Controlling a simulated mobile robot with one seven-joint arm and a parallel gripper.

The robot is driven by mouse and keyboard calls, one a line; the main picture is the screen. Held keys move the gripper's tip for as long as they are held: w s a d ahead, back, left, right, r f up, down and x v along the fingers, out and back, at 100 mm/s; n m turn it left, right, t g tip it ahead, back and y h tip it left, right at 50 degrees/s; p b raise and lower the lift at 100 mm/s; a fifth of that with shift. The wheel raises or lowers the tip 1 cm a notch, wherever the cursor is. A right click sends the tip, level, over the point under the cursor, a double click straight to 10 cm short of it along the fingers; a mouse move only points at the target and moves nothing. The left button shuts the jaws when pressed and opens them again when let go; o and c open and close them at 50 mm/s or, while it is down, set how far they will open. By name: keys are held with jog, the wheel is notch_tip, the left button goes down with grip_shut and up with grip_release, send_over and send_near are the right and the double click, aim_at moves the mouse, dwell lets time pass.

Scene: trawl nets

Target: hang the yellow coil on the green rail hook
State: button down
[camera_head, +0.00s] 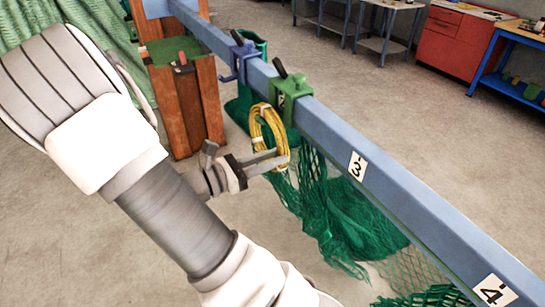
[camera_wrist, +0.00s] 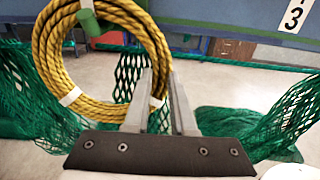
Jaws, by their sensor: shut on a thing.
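The yellow coil (camera_head: 281,138) hangs upright beside the blue rail (camera_head: 390,185), just below the green rail hook (camera_head: 289,92). My gripper (camera_head: 278,158) is shut on the lower right side of the coil. In the wrist view the coil (camera_wrist: 100,108) is a large ring at the left, with white ties, and my fingers (camera_wrist: 166,85) meet its right side. A green hook end (camera_wrist: 90,22) shows within the top of the ring, close under the upper rope. I cannot tell whether the coil bears on it.
A blue-purple hook (camera_head: 240,62) sits farther along the rail. Green netting (camera_head: 345,215) hangs below the rail. A wooden post stand (camera_head: 185,105) is behind my arm. Workbenches and a red cabinet (camera_head: 455,42) stand at the back; the floor between is clear.

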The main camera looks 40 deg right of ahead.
jog(key=c, duration=0.7)
grip_release()
jog(key=v, duration=1.7)
jog(key=shift+a+r, duration=0.1)
jog(key=shift+a, duration=0.1)
jog(key=s+r+m+y, duration=0.2)
jog(key=s+m+y, duration=0.6)
jog(key=y, duration=0.3)
jog(key=shift+s+a+r+m+t+y, duration=0.45)
jog(key=shift+a+r+m+t+y, duration=0.4)
jog(key=shift+r+m+t+y, duration=0.55)
jog(key=shift+s+a+r+m+t+y, duration=0.4)
jog(key=shift+a+r+m+t+y, duration=0.6)
jog(key=shift+t, duration=0.8)
jog(key=shift+s+a+r+m+t+y, duration=0.45)
jog(key=shift+a+r+m+t+y, duration=0.35)
jog(key=shift+r+m+t, duration=0.65)
jog(key=shift+d+r, duration=0.1)
